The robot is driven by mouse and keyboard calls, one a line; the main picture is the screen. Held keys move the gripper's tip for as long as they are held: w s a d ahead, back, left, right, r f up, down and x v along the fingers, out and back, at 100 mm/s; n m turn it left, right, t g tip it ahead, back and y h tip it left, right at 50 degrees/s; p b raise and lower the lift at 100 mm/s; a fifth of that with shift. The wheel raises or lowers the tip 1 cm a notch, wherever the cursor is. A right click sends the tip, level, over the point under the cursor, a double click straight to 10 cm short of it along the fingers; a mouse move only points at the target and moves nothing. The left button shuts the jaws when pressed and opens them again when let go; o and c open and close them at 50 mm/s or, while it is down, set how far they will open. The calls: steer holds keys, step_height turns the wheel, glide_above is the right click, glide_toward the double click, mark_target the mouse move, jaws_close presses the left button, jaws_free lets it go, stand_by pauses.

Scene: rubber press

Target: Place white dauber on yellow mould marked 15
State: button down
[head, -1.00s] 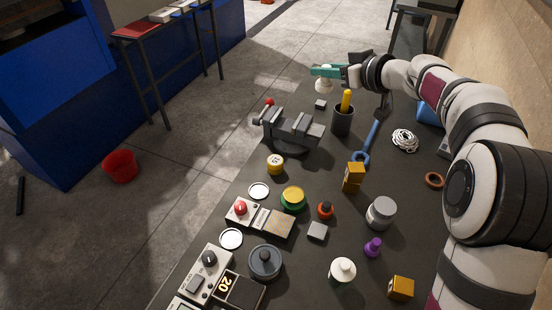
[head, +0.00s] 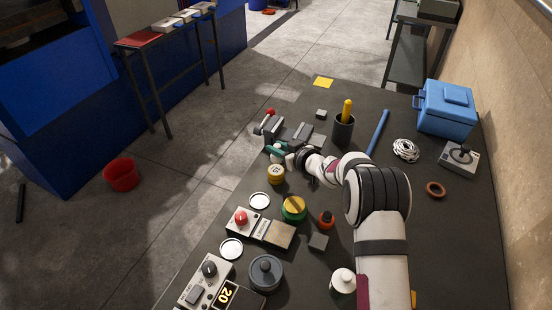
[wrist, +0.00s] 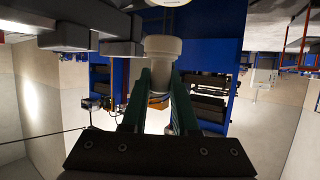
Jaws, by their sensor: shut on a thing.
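My gripper (head: 279,151) is at the near side of the vise, its green fingers shut on the white dauber (head: 276,158). In the wrist view the white dauber (wrist: 162,48) stands out between the green fingertips (wrist: 160,85). The yellow mould marked 15 (head: 276,175) is a short round block on the bench. The dauber is just above and behind it in the head view. I cannot tell the gap between them; the wrist view does not clearly show the mould.
The dark vise (head: 297,134) is close behind my gripper. A yellow-and-green round piece (head: 294,209), a white disc (head: 260,201) and a red-button box (head: 245,221) lie nearer. A dark cup (head: 343,131) and a blue box (head: 446,108) stand farther back.

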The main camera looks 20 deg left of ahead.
mark_target(280, 161)
steer(key=f, duration=0.4)
steer(key=shift+a+f, duration=0.1)
steer(key=shift+a, duration=0.15)
steer(key=shift+f, duration=0.15)
steer(key=c, duration=0.7)
jaws_free()
